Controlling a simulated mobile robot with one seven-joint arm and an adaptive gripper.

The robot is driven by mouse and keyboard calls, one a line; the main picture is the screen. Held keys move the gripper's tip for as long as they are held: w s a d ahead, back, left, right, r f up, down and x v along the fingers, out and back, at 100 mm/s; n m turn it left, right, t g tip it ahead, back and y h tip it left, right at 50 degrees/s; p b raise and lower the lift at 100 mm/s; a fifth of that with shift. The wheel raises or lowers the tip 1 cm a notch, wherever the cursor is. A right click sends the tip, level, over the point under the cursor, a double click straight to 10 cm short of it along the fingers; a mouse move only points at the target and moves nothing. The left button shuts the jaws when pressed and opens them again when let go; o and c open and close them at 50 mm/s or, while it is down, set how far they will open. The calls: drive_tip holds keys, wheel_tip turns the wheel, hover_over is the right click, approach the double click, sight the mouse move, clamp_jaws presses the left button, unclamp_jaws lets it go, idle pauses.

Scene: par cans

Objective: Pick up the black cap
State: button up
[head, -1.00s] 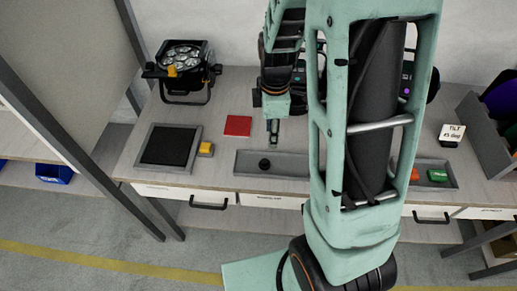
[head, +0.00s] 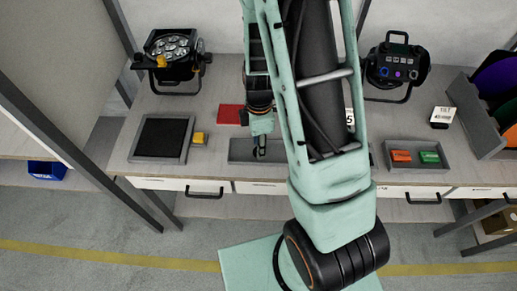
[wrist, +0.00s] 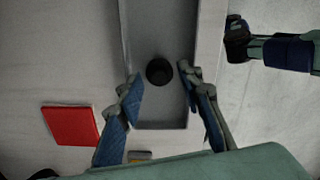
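The black cap (wrist: 160,71) shows in the wrist view as a small dark round piece lying in a grey tray (wrist: 208,35). In the head view the tray (head: 238,150) is at the front of the workbench, and my gripper hides the cap there. My gripper (wrist: 160,82) is open and empty above the tray, its blue-padded fingers apart. The cap appears between the fingertips in the wrist view. I cannot tell the height left between them. In the head view my gripper (head: 259,152) points down over the tray's left part.
A red block (head: 230,114) lies behind the tray. A black pad in a grey frame (head: 187,146) and a yellow block (head: 199,138) are left of it. Par cans stand at the back left (head: 174,52) and back right (head: 398,68). A small tray (head: 418,165) holds orange and green pieces.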

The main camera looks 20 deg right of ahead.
drive_tip(key=shift+f, duration=0.75)
drive_tip(key=c, duration=0.5)
